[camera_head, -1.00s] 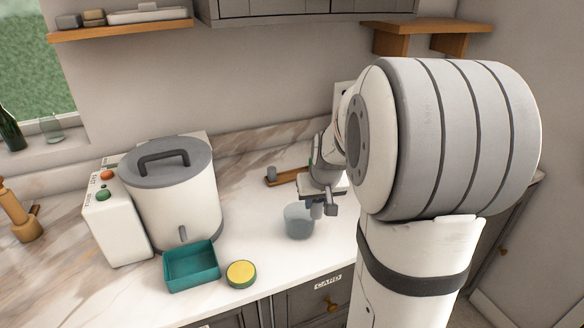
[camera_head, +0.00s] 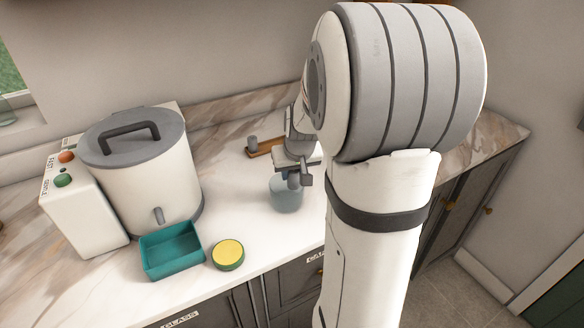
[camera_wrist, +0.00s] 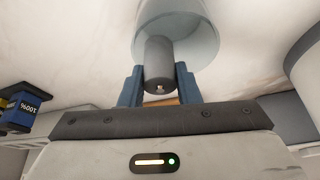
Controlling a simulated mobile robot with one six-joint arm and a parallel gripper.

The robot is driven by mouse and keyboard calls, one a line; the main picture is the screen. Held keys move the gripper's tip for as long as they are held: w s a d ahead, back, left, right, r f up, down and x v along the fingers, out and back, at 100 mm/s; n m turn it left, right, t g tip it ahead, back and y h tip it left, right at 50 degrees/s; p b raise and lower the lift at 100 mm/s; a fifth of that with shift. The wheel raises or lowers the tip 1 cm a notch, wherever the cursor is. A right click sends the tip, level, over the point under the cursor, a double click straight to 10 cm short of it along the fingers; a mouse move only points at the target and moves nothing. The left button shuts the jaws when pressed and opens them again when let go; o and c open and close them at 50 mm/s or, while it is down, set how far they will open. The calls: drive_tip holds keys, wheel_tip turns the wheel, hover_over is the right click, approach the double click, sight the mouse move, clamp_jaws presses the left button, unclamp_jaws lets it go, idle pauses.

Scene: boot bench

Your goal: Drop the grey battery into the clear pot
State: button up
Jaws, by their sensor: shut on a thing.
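The grey battery (camera_wrist: 158,62) is a dark cylinder held between the two blue fingers of my gripper (camera_wrist: 160,86) in the wrist view. The clear pot (camera_wrist: 204,35) shows just past it, with the battery overlapping the pot's opening in the picture. In the head view, the clear pot (camera_head: 286,198) stands upright on the white worktop, and my gripper (camera_head: 293,179) is over it. The fingertips appear close to the pot's rim. The battery is hard to make out in the head view, and I cannot tell how far it reaches into the pot.
A wooden board (camera_head: 266,150) with a small grey cylinder (camera_head: 252,143) lies behind the pot. A teal tray (camera_head: 172,258), a yellow-topped round tin (camera_head: 228,254) and a white lidded urn (camera_head: 150,180) stand left. A blue labelled object (camera_wrist: 26,110) shows at left in the wrist view.

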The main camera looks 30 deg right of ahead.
drive_tip(key=shift+f, duration=0.2)
drive_tip(key=o, duration=1.1)
drive_tip(key=v, duration=0.7)
drive_tip(key=shift+s+r, duration=0.15)
drive_tip(key=shift+r, duration=0.2)
drive_tip(key=s+a, duration=0.4)
drive_tip(key=s, duration=0.1)
drive_tip(key=s+a+f+n+g, duration=0.1)
drive_tip(key=s+a, duration=0.4)
drive_tip(key=s, duration=0.1)
drive_tip(key=s+a+n+y, duration=0.1)
drive_tip(key=s+a, duration=0.3)
drive_tip(key=s, duration=0.1)
drive_tip(key=shift+s+a+f+g, duration=0.2)
drive_tip(key=shift+a+f+g, duration=0.1)
drive_tip(key=shift+a, duration=0.05)
